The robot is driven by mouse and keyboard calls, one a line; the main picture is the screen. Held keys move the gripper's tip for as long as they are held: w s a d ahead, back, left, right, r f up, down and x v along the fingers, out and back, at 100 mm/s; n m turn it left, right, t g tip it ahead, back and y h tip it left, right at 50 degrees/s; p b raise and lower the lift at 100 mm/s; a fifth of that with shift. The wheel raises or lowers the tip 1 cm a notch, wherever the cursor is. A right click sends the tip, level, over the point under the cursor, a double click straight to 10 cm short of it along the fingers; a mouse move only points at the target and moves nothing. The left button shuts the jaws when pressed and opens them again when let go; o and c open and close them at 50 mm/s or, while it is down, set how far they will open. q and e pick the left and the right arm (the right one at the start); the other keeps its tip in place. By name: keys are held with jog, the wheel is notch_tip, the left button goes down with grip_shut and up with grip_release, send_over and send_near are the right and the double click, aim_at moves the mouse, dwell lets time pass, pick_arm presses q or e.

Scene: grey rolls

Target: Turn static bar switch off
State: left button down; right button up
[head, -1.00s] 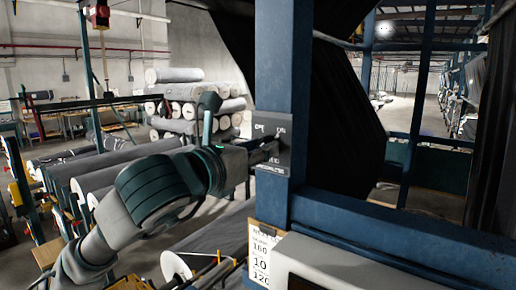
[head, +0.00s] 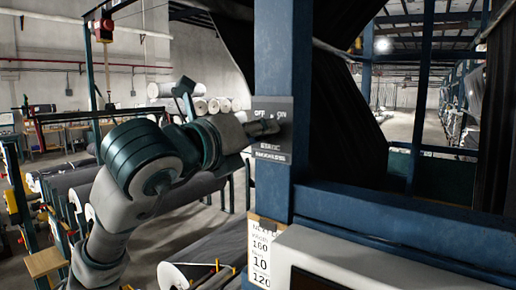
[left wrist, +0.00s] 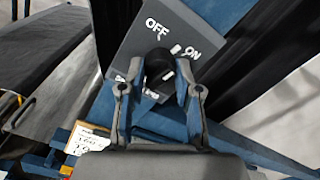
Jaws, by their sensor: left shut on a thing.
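The static bar switch is a dark grey plate (head: 270,157) on a blue post, lettered OFF at left and ON at right, with smaller text below. In the left wrist view the plate (left wrist: 139,48) carries a round black knob (left wrist: 157,63). A white mark shows on the knob's lower right, but its exact setting is unclear. My left gripper (head: 272,127) reaches the plate from the left. In the left wrist view its two fingers (left wrist: 153,84) are closed around the knob, one on each side. My right gripper is not in view.
The blue post (head: 275,50) and a blue crossbeam (head: 400,230) frame the plate. A light-grey box (head: 360,262) and a number sheet (head: 261,255) sit below. Black curtain (head: 340,100) hangs to the right. Grey rolls (head: 215,250) lie at lower left.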

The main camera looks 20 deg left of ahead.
pick_arm(q)
jog(key=shift+f+n+b, duration=0.1)
jog(key=shift+n+b, duration=0.2)
jog(key=shift+n, duration=0.7)
jog(key=n+b, duration=0.3)
jog(key=n, duration=0.3)
jog(key=shift+n+b, duration=0.85)
jog(key=shift+n, duration=0.95)
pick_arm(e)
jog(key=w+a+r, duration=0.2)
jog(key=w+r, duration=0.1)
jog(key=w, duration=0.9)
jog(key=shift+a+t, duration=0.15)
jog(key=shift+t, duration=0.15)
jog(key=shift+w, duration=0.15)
